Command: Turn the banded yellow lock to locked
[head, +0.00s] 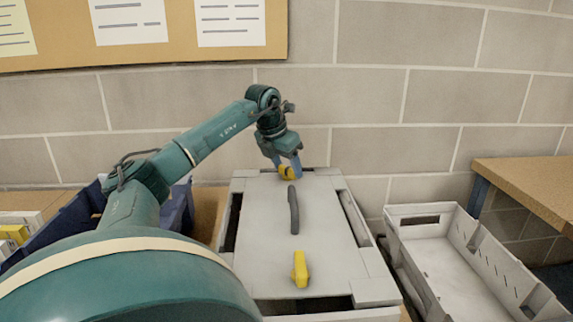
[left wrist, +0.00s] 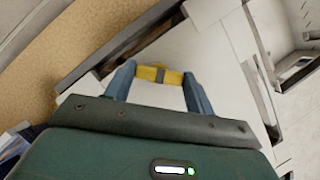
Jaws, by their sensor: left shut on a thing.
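The banded yellow lock (left wrist: 146,73) shows in the left wrist view as a yellow bar with a grey band at its middle. In the head view it shows partly at the far end of the pale grey case lid (head: 262,232), largely covered by my fingers. My left gripper (head: 289,168) reaches down from above and is shut on it; in the left wrist view its two blue fingers (left wrist: 158,76) stand at the bar's two ends. A second yellow lock (head: 300,269), with no band visible, sits at the lid's near end. My right gripper is not in view.
A dark handle (head: 293,210) lies mid-lid between the two locks. A blue bin (head: 62,231) stands left of the case and an empty grey tray (head: 473,262) stands right. A block wall (head: 375,120) rises close behind.

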